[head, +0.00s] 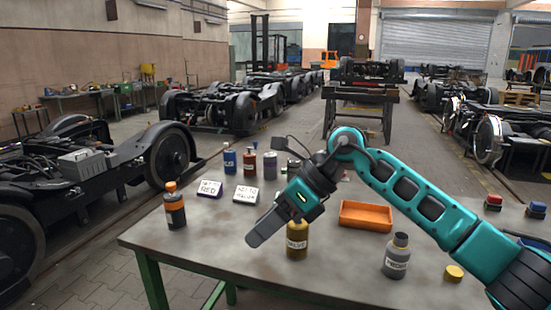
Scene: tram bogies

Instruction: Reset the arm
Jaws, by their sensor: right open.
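My right arm (415,195) in teal and black comes in from the right and bends over the workbench (215,240). My right gripper (256,238) points down and to the left above the bench and is open, with nothing seen in it. Its fingers overlap in this view. It covers part of a yellow labelled bottle (297,246) standing on the bench; whether they touch cannot be told. My left gripper is out of view.
An orange tray (366,222), a grey bottle (396,260) and a yellow cap (454,273) are right of the gripper. An orange-capped bottle (175,212) and labelled cards (209,188) are left. Several containers (250,165) line the back. The bench's front left is clear.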

